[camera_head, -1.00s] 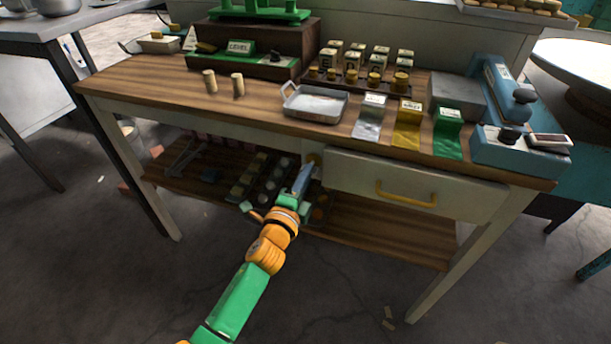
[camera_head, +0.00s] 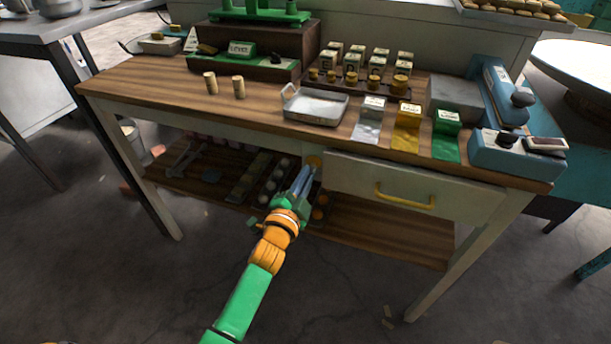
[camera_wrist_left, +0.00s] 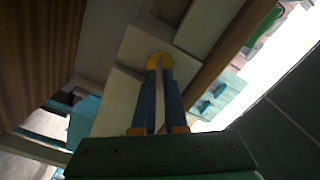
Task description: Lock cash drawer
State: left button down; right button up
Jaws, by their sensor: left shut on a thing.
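The cash drawer (camera_head: 410,186) has a pale front and a yellow handle (camera_head: 405,197). It looks shut under the right part of the wooden counter. A round yellow lock piece (camera_head: 314,160) sits on the pale panel just left of the drawer. My left gripper (camera_head: 309,171) reaches up to it from below, and its blue fingers are shut on this piece. In the left wrist view the lock piece (camera_wrist_left: 159,59) shows as a yellow disc at the tips of the nearly parallel fingers. The fingers hide part of it. My right gripper is not in view.
A lower shelf (camera_head: 385,233) carries trays of small items behind my left gripper. The floor in front is mostly clear.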

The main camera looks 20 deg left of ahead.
pick_arm(q)
jog(key=n+p, duration=0.3)
jog(key=n, duration=0.8)
jog(key=shift+n, duration=0.3)
dwell(0.4)
jog(key=c, duration=1)
grip_release()
jog(key=shift+o, duration=0.2)
jog(key=s, duration=0.7)
jog(key=shift+p, duration=0.4)
jog(key=shift+a, duration=0.1)
